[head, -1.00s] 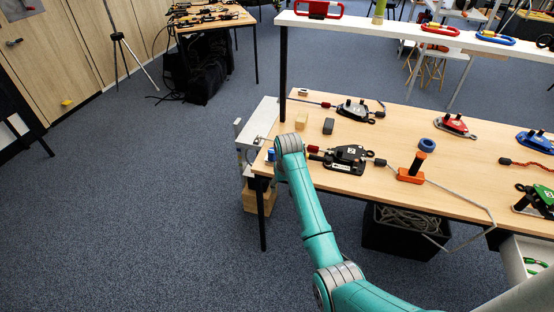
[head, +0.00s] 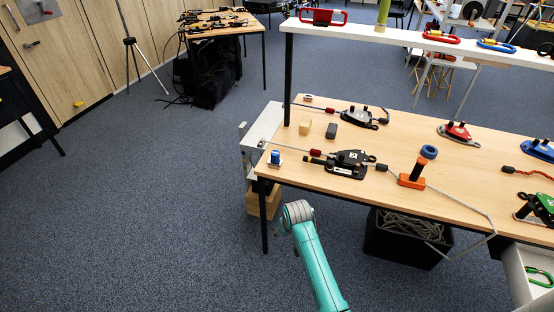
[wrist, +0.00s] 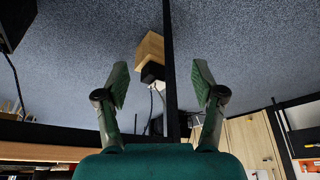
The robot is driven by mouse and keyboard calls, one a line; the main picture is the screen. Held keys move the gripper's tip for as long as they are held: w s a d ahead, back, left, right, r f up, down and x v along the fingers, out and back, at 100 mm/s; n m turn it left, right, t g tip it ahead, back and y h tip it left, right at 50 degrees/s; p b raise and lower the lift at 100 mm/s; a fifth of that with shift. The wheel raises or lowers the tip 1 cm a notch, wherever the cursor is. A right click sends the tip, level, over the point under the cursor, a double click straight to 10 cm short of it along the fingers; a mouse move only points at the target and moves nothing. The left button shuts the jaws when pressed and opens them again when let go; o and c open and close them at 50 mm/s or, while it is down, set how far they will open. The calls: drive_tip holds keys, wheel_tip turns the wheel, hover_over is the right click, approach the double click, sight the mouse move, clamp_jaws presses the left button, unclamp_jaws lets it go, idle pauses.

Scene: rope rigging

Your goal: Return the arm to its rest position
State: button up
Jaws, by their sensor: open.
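My gripper (wrist: 160,88) shows in the wrist view with its two green-padded fingers spread wide and nothing between them. In the head view my teal arm rises from the bottom edge and ends at a grey joint in front of the table's (head: 400,205) near left corner, over the floor. The gripper itself is hidden in the head view. The wrist view is upside down and shows blue carpet, a dark table leg (wrist: 169,60) and a wooden block (wrist: 150,48) beyond the fingers.
Black pulley devices, an orange post stand (head: 413,175) and a blue ring (head: 429,152) are on the table. A white shelf (head: 400,40) stands over its back. A black bin (head: 400,240) with rope is below. Carpet at left (head: 130,220) is clear.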

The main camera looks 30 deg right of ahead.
drive_tip(key=shift+s+a+f, duration=0.2)
drive_tip(key=shift+s+f, duration=0.05)
drive_tip(key=shift+s, duration=0.05)
